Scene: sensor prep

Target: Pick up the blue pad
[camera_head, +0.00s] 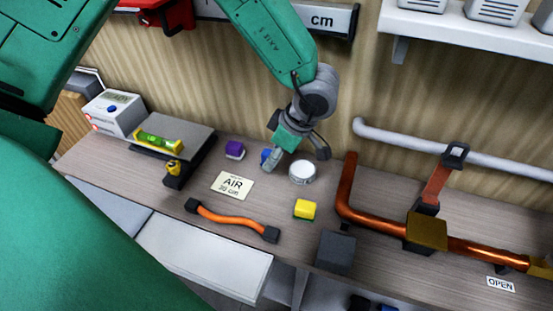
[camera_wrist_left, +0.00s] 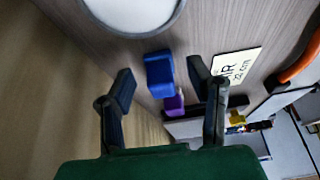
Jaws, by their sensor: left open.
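The blue pad (camera_head: 266,155) is a small blue block on the wooden worktop, partly hidden behind a finger of my left gripper (camera_head: 296,154) in the head view. In the left wrist view the blue pad (camera_wrist_left: 159,72) shows between the two spread fingers of my left gripper (camera_wrist_left: 162,82). That gripper is open and empty, pointing down at the worktop. I cannot tell how far above the pad it is, and I see no contact. My right gripper is not in view.
A purple block (camera_head: 234,149) sits left of the pad, and a round white-topped tin (camera_head: 302,171) is close on its right. A yellow block (camera_head: 305,209), an AIR card (camera_head: 232,185) and an orange hose (camera_head: 229,218) lie nearer. A copper pipe (camera_head: 345,192) stands to the right.

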